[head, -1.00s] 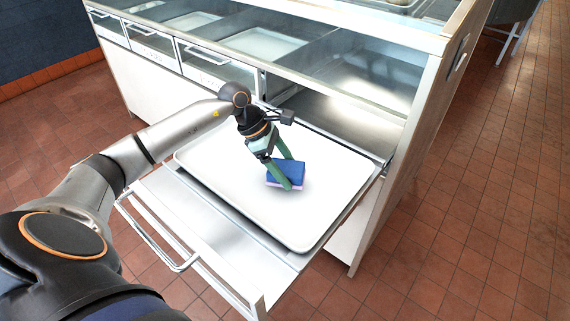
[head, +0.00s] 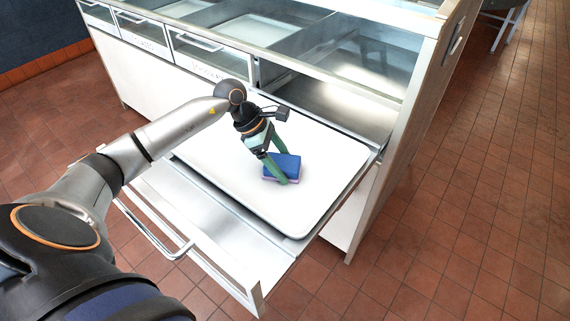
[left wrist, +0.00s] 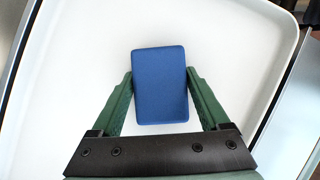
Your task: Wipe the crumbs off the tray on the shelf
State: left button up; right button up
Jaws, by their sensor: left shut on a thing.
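A white rimmed tray (head: 300,218) lies on a pulled-out metal shelf (head: 190,205) at the front of the counter. My left gripper (head: 281,168) is shut on a blue sponge (head: 290,163) with a pinkish-purple underside. The sponge is low over the tray's middle; I cannot tell if it touches. In the left wrist view the sponge (left wrist: 160,84) sits between the green fingers, with the white tray (left wrist: 240,50) behind it. I see no crumbs on the visible part of the tray; the sponge and gripper hide some of it. My right gripper is not in view.
The shelf's front has a bar handle (head: 160,238). The glass-topped counter (head: 300,50) stands behind, with other closed compartments along its left. An open bay (head: 340,100) lies behind the tray. The tiled floor (head: 460,240) is clear at the right.

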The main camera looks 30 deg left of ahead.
pick_arm(q)
jog(key=shift+w+p+v, duration=0.25)
jog(key=shift+p+v, duration=0.35)
jog(key=shift+v, duration=0.55)
jog(key=shift+d+r+p, duration=0.35)
jog(key=shift+r+p, duration=0.1)
jog(key=shift+r, duration=0.8)
jog(key=shift+r+p, duration=0.65)
jog(key=shift+r, duration=0.15)
jog(key=shift+r+p, duration=0.55)
jog(key=shift+r, duration=0.45)
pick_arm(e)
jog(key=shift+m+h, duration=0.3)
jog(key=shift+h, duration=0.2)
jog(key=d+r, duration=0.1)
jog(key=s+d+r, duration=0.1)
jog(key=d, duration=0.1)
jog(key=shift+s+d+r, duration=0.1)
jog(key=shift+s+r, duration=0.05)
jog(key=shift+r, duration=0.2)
